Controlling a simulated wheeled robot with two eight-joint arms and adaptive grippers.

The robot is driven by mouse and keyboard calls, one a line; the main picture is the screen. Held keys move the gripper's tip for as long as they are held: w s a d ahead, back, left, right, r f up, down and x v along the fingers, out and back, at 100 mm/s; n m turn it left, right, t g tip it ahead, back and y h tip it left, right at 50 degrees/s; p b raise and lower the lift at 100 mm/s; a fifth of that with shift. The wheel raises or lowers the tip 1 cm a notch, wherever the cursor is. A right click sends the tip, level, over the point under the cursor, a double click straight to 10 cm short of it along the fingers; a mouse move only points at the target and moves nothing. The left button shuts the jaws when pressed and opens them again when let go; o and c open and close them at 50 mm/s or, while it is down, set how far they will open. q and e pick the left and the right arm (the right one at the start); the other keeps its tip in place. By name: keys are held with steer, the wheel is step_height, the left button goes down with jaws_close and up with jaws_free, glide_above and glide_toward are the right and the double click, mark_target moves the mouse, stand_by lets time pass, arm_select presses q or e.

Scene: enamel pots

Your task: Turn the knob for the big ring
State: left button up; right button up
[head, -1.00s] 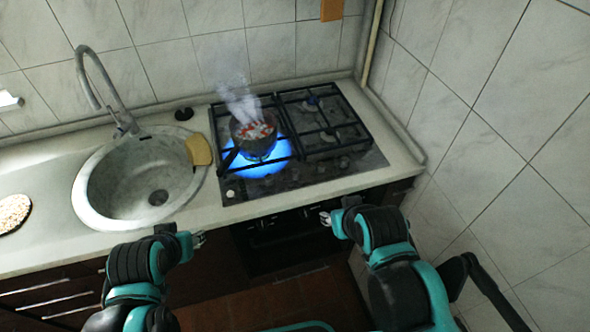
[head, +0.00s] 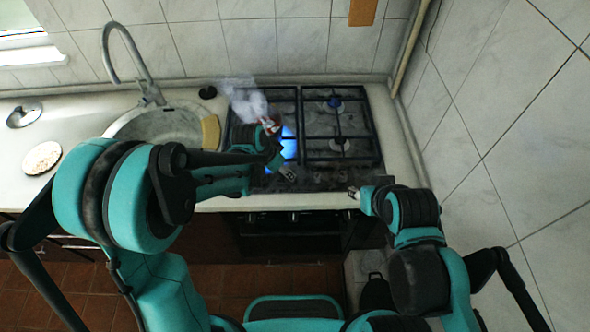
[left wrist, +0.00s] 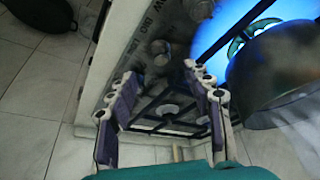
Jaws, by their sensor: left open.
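The stove (head: 345,165) has a blue flame (head: 290,143) on its front left ring, with a steaming pot over it. My left arm mostly hides the pot in the head view; its dark side (left wrist: 280,65) shows in the left wrist view.
The sink (head: 160,122) is left of the stove, with a yellow sponge (head: 211,132) on its rim. A round board (head: 42,157) lies on the left counter. The tiled wall (head: 500,120) bounds the right side. The right rings are empty.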

arm_select(q)
steer(key=b+x, duration=0.2)
steer(key=x, duration=0.5)
steer(key=shift+f, duration=0.25)
